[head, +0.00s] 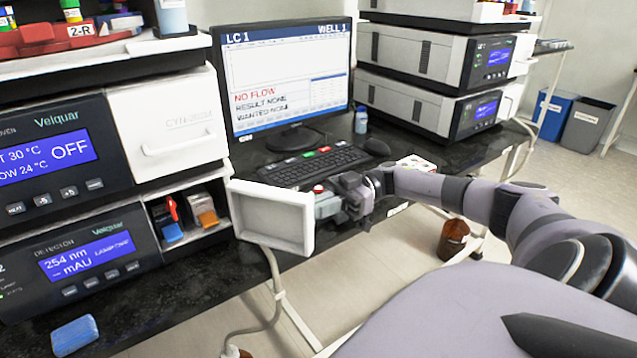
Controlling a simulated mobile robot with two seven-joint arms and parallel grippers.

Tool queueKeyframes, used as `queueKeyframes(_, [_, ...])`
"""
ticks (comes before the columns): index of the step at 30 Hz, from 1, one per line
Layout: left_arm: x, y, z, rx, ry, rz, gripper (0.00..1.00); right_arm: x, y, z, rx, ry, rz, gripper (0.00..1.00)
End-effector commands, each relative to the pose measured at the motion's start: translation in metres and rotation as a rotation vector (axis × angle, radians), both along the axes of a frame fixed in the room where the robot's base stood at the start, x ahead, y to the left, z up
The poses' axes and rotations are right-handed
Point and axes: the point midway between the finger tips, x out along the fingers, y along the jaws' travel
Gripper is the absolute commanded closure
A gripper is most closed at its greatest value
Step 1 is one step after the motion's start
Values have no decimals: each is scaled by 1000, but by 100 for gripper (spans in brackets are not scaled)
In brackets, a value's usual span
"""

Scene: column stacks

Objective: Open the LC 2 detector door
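The detector (85,262) is the lower unit at the left. Its screen reads 254 nm and mAU, and a "2" shows at its left edge. Its white door (272,218) stands swung outward, with its hollow inner side facing me. The open bay (188,214) behind it shows an orange part and a blue part. My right gripper (326,206) is at the door's free right edge, touching or very close to it. Whether its fingers are open or shut is hidden. My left gripper is not in view.
The oven (60,150) above has its white door (168,122) shut. A monitor (285,75), keyboard (314,166) and mouse (374,146) stand behind my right gripper. A blue sponge (75,335) lies at the bench's front left. A brown bottle (453,240) stands on the floor.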

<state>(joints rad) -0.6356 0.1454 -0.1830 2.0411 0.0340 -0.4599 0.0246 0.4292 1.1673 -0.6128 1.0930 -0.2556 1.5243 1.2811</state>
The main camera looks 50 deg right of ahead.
Motion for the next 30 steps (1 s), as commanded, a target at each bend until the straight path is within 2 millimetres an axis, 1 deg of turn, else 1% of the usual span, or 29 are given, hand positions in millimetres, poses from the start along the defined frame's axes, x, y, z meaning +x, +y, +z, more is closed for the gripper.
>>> queueKeyframes(1, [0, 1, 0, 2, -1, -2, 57, 5, 5, 4, 14, -10, -7, 100])
queueKeyframes(5, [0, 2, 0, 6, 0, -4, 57, 5, 5, 4, 14, -10, -7, 100])
queueKeyframes(6, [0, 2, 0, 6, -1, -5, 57, 5, 5, 4, 14, -10, -7, 84])
queueKeyframes(8, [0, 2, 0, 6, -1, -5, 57, 5, 4, 4, 13, -10, -7, 66])
queueKeyframes(25, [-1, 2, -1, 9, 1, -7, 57, 3, 1, 0, 3, -3, -8, 66])
queueKeyframes(28, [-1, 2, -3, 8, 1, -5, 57, 2, -4, -1, 2, -3, -9, 66])
queueKeyframes(30, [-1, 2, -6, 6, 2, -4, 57, 0, -12, -1, 2, -3, -10, 66])
